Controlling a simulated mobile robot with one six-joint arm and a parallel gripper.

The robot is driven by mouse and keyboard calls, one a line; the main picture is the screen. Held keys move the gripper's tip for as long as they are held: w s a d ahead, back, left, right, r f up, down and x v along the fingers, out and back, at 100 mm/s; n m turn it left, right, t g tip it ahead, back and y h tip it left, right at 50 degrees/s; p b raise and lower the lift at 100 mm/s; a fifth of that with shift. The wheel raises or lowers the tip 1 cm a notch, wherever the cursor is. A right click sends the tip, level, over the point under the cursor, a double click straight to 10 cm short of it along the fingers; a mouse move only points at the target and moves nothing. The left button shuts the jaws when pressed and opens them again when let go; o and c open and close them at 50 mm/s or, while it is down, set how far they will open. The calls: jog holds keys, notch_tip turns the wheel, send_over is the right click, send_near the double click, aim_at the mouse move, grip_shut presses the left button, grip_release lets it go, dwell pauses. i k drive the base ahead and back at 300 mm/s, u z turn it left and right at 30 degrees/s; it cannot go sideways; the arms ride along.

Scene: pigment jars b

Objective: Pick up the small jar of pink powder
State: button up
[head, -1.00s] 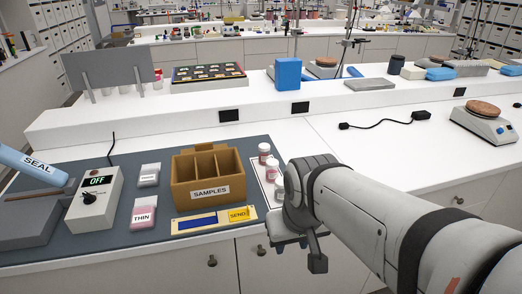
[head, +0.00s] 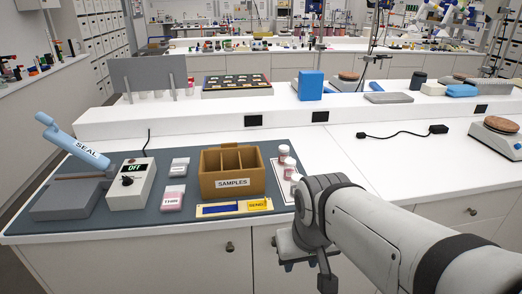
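Small white-capped jars stand in a row on a white sheet (head: 275,172) right of the samples box. The far jar (head: 284,155) and the middle jar (head: 290,169) show pinkish contents. A third jar (head: 295,184) is partly hidden behind my arm. My gripper (head: 305,268) hangs in front of the bench's front edge, nearer to me than the jars and apart from those I can see. Its fingers are seen from behind and partly covered by my wrist, so their opening is unclear.
A cardboard samples box (head: 232,183) stands left of the jars, with a SEND strip (head: 232,208) before it. Further left are a pink THIN bag (head: 172,200), another bag (head: 179,167), a control box (head: 131,184) and a blue-handled sealer (head: 75,146).

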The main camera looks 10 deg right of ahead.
aim_at(289, 166)
jog(key=i, duration=0.85)
jog(key=z, duration=0.05)
